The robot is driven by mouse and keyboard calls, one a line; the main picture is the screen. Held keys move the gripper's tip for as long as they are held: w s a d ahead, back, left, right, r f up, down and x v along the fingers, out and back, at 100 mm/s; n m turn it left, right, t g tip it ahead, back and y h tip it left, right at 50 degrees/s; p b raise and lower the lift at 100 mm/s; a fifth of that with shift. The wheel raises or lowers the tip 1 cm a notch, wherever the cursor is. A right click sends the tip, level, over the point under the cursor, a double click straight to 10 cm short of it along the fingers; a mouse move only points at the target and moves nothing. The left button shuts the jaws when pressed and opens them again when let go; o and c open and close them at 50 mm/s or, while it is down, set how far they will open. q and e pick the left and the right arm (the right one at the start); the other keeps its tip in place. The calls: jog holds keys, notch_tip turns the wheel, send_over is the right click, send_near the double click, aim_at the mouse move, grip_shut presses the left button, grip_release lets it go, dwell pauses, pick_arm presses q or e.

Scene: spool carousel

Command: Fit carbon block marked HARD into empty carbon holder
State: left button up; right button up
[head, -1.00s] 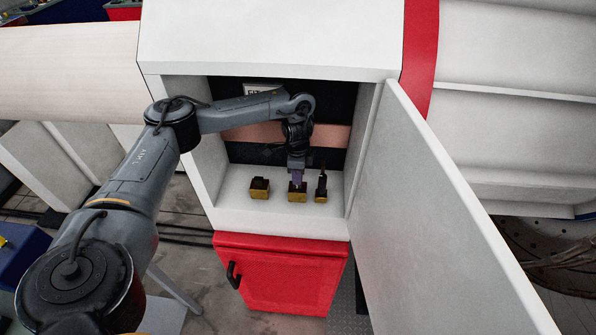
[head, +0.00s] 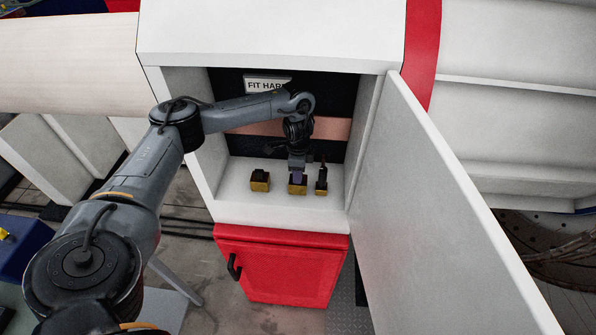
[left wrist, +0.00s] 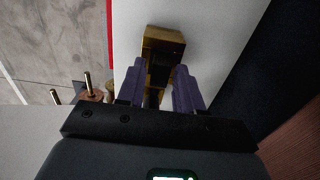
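My left gripper (head: 297,177) has purple fingers and points down at the middle brass holder (head: 297,188) on the cabinet floor. In the left wrist view the fingers (left wrist: 160,90) stand apart, with the brass holder (left wrist: 163,42) beyond and between them. A dark shape (left wrist: 153,97) lies between the fingers; I cannot tell whether it is a carbon block or the holder's slot. Another brass holder (head: 260,185) with a black top stands to the left. A third one (head: 321,188) with a tall black part stands close on the right. No HARD marking on a block is readable. My right gripper is out of view.
A sign (head: 265,84) reading "FIT HAR", its end hidden by my arm, is on the cabinet's back wall. The open white door (head: 440,190) bounds the right side. Brass pins (left wrist: 88,85) show at left in the wrist view. The front cabinet floor (head: 280,211) is clear.

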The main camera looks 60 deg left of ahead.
pick_arm(q)
jog(key=shift+o, duration=0.6)
jog(key=shift+r, duration=0.2)
jog(key=shift+w+r, duration=0.1)
jog(key=shift+r, duration=2.6)
jog(key=shift+s, duration=0.2)
